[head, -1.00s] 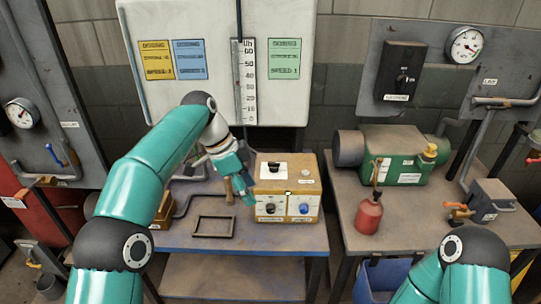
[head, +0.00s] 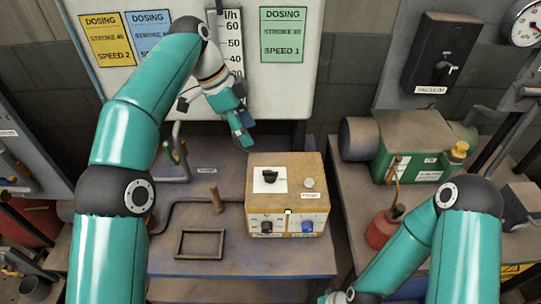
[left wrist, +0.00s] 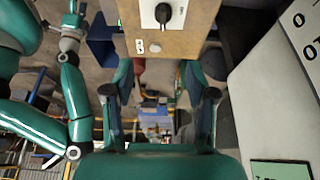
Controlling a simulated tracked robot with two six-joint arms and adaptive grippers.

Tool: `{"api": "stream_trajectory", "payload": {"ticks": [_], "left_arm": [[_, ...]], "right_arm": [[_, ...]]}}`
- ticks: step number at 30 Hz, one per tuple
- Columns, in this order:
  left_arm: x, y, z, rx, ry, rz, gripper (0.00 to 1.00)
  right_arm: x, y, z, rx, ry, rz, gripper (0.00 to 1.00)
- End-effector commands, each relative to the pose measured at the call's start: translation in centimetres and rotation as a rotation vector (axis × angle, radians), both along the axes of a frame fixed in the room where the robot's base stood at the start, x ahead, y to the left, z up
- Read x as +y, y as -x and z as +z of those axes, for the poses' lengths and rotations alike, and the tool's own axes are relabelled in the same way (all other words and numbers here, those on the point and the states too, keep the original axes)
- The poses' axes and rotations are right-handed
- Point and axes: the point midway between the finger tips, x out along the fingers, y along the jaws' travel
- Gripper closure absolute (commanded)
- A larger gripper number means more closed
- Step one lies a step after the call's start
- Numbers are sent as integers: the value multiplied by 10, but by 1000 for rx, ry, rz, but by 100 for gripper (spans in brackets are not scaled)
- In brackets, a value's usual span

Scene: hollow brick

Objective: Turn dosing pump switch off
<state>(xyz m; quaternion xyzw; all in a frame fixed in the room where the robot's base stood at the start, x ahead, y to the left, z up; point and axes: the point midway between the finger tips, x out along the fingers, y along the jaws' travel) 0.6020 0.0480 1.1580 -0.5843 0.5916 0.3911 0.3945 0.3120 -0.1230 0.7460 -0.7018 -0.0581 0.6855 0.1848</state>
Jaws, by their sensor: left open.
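The dosing pump (head: 313,215) is a yellow-tan box at the front right of the blue bench. Its top has a black rotary switch (head: 269,177) on a white plate and a pale round button (head: 309,183). Its front has a black knob (head: 266,227) and a blue knob (head: 307,226). My left gripper (head: 241,134) is behind the box's back left edge in the picture, apart from the switch. In the left wrist view my left gripper (left wrist: 157,80) is open and empty, with the pump (left wrist: 185,45) and its switch (left wrist: 163,14) beyond the fingertips. My right gripper is mostly cut off in the head view.
A white board (head: 300,95) with dosing cards stands behind the bench. A green motor (head: 408,145) and a red oil can (head: 382,230) stand on the right bench.

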Motion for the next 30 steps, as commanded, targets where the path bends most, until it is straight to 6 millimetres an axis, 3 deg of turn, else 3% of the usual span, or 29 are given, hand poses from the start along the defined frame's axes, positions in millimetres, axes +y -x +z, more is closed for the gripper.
{"api": "stream_trajectory", "payload": {"ticks": [8, 18, 30], "left_arm": [[-2, 1, -21, 3, -1, 10, 43], [-27, 2, -84, 7, -2, 11, 43], [-54, 1, -146, 3, 0, 12, 43]], "right_arm": [[0, 1, -10, 1, 0, 0, 31], [0, 0, -21, 1, 0, 0, 31], [0, 0, -15, 0, 0, 0, 31]]}}
